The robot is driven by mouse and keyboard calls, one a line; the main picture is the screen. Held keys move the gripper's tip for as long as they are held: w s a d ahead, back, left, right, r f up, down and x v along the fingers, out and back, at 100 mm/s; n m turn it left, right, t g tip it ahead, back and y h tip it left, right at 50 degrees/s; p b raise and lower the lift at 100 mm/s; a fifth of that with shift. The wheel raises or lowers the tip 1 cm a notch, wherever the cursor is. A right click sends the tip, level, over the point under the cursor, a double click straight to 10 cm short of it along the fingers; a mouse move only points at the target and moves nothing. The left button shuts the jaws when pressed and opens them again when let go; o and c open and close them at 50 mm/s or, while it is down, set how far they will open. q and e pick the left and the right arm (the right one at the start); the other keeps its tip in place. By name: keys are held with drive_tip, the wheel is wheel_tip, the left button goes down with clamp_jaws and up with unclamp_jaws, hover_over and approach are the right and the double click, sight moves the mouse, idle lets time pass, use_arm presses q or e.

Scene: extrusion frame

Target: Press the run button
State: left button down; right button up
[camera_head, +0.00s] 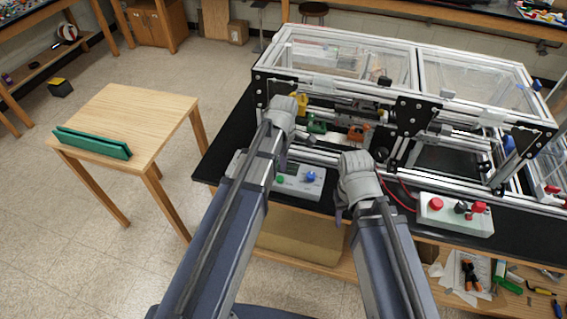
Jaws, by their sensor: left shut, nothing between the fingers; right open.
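A grey control box (305,185) sits near the front edge of the black bench top, with a green button (280,180) and a blue knob (311,177) on it. My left arm hides its left middle part. No label can be read, so I cannot tell which button is the run button. My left gripper (283,158) is shut and empty, pointing down just above the box near the green button; I cannot tell whether it touches. My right gripper (339,214) is open and empty, at the bench's front edge right of the box.
A second box (455,214) with red buttons stands to the right on the bench. The aluminium extrusion frame (400,57) with clear panels stands behind. A wooden table (150,110) with a green object (92,143) is at the left. Tools lie on a shelf below right.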

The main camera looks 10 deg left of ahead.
sight(283, 179)
use_arm(q)
drive_tip(key=shift+f+b, duration=2.1)
drive_tip(key=shift+f, duration=0.5)
